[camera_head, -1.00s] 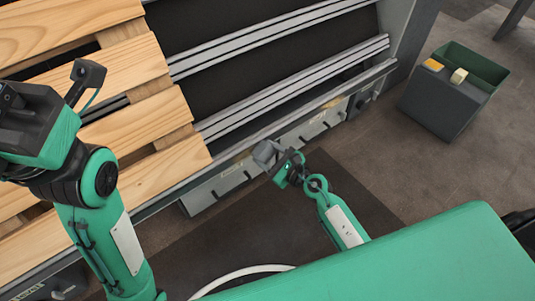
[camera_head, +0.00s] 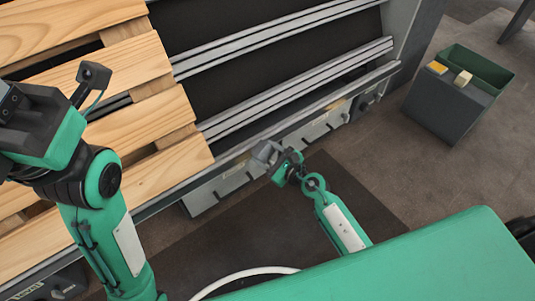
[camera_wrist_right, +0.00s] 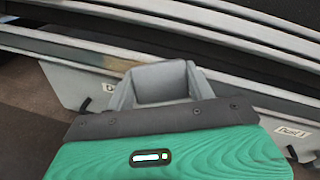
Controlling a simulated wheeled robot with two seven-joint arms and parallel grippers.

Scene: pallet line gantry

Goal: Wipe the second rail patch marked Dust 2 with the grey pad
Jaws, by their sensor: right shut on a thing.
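My right gripper (camera_head: 268,152) is at the front rail in the head view. In the right wrist view, it (camera_wrist_right: 160,88) is shut on the grey pad (camera_wrist_right: 160,80). The pad is close to the front rail (camera_wrist_right: 70,45); contact cannot be told. A brownish dusty patch (camera_wrist_right: 120,64) shows on the rail just left of the pad. A label (camera_wrist_right: 112,88) below it is mostly hidden by the gripper. Another label reading Dust 1 (camera_wrist_right: 293,133) is to the right. My left arm is at the left of the head view; its fingers are not visible.
Wooden pallet slats (camera_head: 150,110) lie on the line at the left. A second brownish patch (camera_head: 335,105) is farther right on the front rail. A dark bin (camera_head: 445,108) with yellow and cream blocks on top stands on the floor at the right.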

